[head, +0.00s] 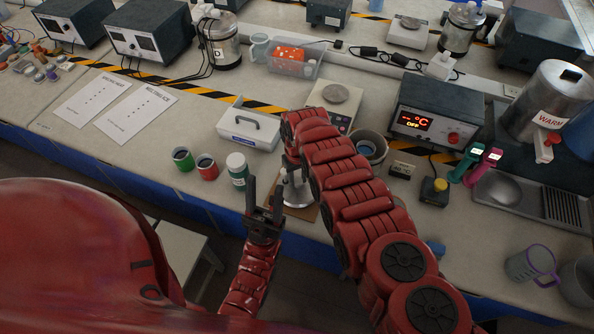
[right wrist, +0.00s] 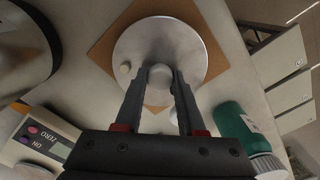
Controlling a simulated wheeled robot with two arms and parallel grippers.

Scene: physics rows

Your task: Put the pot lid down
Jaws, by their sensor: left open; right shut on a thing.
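The pot lid (right wrist: 160,52) is a round silver disc with a pale knob (right wrist: 160,76). My right gripper (right wrist: 161,80) is shut on the knob in the right wrist view. The lid (head: 297,192) is partly hidden by my right arm in the head view. It is over a brown square board (head: 300,212), which also shows in the right wrist view (right wrist: 103,50); I cannot tell whether it touches it. My left gripper (head: 264,200) is open and empty, in front of the bench edge, left of the lid.
A green bottle with a white cap (head: 238,170) stands close left of the lid, beside red (head: 207,168) and green (head: 183,159) cans. A scale (head: 336,98) and a round pot-like container (head: 372,145) are behind my right arm. A heater box (head: 435,112) stands further right.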

